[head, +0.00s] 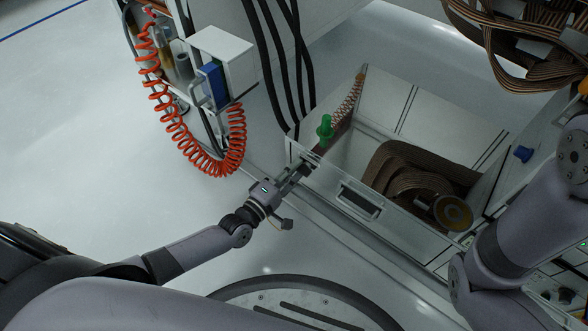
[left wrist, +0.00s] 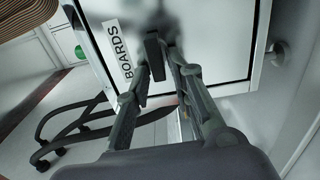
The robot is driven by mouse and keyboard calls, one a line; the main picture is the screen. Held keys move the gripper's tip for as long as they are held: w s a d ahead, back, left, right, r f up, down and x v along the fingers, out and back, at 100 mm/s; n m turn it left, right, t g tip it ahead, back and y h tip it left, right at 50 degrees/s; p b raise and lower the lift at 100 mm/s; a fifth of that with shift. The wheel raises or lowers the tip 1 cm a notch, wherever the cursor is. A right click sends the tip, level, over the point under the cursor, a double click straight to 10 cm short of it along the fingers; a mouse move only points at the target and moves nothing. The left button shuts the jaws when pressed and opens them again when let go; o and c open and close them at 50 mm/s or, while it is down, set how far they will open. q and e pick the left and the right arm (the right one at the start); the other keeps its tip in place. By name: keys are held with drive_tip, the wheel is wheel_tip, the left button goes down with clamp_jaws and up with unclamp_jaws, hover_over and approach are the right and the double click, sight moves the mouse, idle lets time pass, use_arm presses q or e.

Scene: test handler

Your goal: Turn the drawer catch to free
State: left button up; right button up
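The white drawer's front panel (head: 403,237) runs from the centre to the lower right in the head view. My left gripper (head: 303,168) is at the left end of this panel. In the left wrist view its fingers (left wrist: 167,62) come close together at the tips, in front of a white face with a BOARDS label (left wrist: 119,48). A dark upright block (left wrist: 155,56) shows at the fingertips. I cannot tell whether it is the catch or part of a finger. No catch can be made out clearly. My right gripper is out of view.
A green knob (head: 325,128) stands near the drawer's left corner. A coiled orange hose (head: 170,125) and black cables (head: 283,60) hang nearby. The floor at left is clear.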

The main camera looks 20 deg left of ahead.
use_arm(q)
drive_tip(key=shift+o, duration=0.5)
drive_tip(key=v, duration=1.2)
drive_tip(key=shift+r, duration=0.15)
